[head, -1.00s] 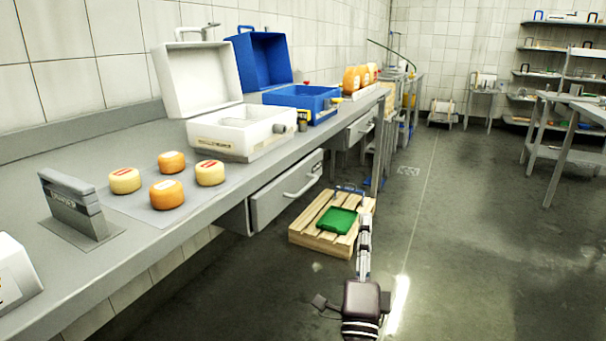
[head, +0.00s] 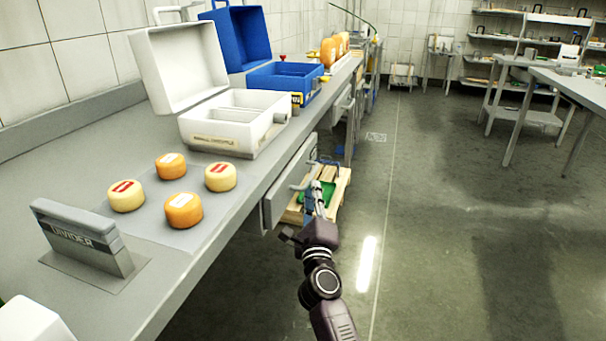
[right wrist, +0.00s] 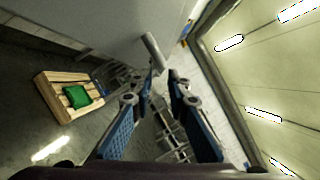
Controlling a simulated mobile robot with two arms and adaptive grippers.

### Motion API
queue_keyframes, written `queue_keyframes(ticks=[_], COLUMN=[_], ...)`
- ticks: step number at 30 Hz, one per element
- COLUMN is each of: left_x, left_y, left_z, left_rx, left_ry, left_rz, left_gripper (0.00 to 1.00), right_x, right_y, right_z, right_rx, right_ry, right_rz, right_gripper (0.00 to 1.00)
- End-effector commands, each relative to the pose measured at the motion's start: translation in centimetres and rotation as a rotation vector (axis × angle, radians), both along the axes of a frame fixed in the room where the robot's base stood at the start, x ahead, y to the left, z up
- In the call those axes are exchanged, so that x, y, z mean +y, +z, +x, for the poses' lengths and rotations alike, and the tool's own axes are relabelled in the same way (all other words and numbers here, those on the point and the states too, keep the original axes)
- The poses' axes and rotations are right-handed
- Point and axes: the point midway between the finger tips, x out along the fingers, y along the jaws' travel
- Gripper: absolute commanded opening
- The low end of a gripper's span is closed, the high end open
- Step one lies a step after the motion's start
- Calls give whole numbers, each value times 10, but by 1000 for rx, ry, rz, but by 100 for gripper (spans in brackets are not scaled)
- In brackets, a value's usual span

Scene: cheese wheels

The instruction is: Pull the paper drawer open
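The near drawer (head: 276,204) hangs under the counter, with a grey bar handle (head: 303,182) on its front. I cannot read a label on it or tell how far out it stands. A farther drawer (head: 342,104) sits under the same counter. My right gripper (head: 317,190) is at the near drawer's handle. In the right wrist view the two blue-padded fingers of the right gripper (right wrist: 164,78) are apart. The handle bar (right wrist: 152,50) shows just beyond the left fingertip, and contact cannot be told. My left gripper is out of view.
The counter carries cheese wheels (head: 183,210), a divider block (head: 85,240), an open white case (head: 210,133) and an open blue case (head: 265,82). A wooden pallet (head: 343,181) with a green tray (right wrist: 77,96) lies on the floor below. The floor at right (head: 440,230) is clear.

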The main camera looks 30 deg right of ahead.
Motion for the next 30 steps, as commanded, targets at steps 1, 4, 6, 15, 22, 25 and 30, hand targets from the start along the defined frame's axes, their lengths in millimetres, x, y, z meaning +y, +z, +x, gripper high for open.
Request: queue_keyframes(ticks=[1, 4, 6, 15, 22, 25, 30], left_x=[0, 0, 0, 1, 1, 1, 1], left_y=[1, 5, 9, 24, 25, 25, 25], left_z=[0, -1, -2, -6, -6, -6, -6], left_rx=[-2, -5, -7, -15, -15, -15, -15], left_ry=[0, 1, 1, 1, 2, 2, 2], left_rz=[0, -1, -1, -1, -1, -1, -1], left_gripper=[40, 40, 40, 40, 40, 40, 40], right_x=[-5, -13, -18, -31, -31, -31, -31], right_y=[3, 6, 9, 14, 14, 14, 14], right_z=[7, 22, 31, 53, 53, 53, 53], right_rx=[-2, -3, -2, -1, 0, 0, 0], right_ry=[-1, -2, -2, -1, -1, -1, -1], right_rz=[-2, -3, -2, -2, -2, -2, -2], right_gripper=[16, 16, 16, 16, 16, 7, 0])
